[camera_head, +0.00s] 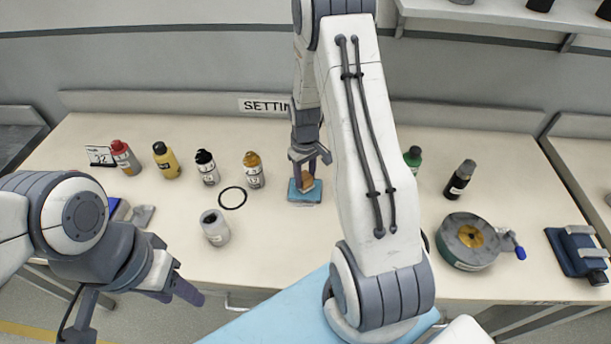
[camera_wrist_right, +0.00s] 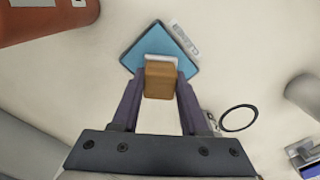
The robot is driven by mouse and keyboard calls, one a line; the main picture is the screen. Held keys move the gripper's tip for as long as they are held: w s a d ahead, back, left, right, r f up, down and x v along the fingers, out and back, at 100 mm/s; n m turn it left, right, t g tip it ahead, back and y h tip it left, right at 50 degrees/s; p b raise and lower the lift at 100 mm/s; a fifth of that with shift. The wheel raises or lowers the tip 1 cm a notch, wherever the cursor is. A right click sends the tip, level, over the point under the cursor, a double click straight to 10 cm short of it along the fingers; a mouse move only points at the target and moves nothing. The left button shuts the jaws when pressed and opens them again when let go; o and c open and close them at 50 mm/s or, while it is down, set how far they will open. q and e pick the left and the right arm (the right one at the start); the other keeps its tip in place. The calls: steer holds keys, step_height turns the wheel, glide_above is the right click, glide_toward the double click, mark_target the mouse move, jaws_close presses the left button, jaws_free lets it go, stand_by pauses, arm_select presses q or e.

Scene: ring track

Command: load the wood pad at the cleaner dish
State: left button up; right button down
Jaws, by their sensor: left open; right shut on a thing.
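The wood pad (camera_head: 307,184), a small brown block, is between the fingers of my right gripper (camera_head: 309,165), which is shut on it. The cleaner dish (camera_head: 296,197) is a flat blue square on the table, just below the pad. In the right wrist view the pad (camera_wrist_right: 159,80) overlaps the near corner of the blue dish (camera_wrist_right: 150,45), with a pale strip at its far edge. I cannot tell whether the pad touches the dish. My right gripper (camera_wrist_right: 160,98) points down at it. My left gripper (camera_head: 130,308) is open and empty at the lower left, in front of the table.
A black ring (camera_head: 233,188) and a grey-white jar (camera_head: 215,228) lie left of the dish. Several bottles stand behind, including an amber one (camera_head: 253,170). A round grey fixture (camera_head: 468,242) and a blue vise (camera_head: 578,251) are at right. My right arm hides the table's middle.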

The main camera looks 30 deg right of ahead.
mark_target(305, 176)
steer(key=shift+f+b, duration=0.3)
steer(key=shift+f, duration=0.2)
stand_by(1.2)
steer(key=shift+s, duration=0.1)
step_height(305, 176, up, 7)
steer(key=p, duration=0.6)
steer(key=shift+a, duration=0.1)
stand_by(0.7)
steer(key=s+a+m, duration=0.1)
steer(key=s+a, duration=0.2)
steer(key=a, duration=0.9)
steer(key=shift+s+a+f, duration=0.35)
steer(key=shift+f, duration=0.1)
steer(key=shift+d, duration=0.15)
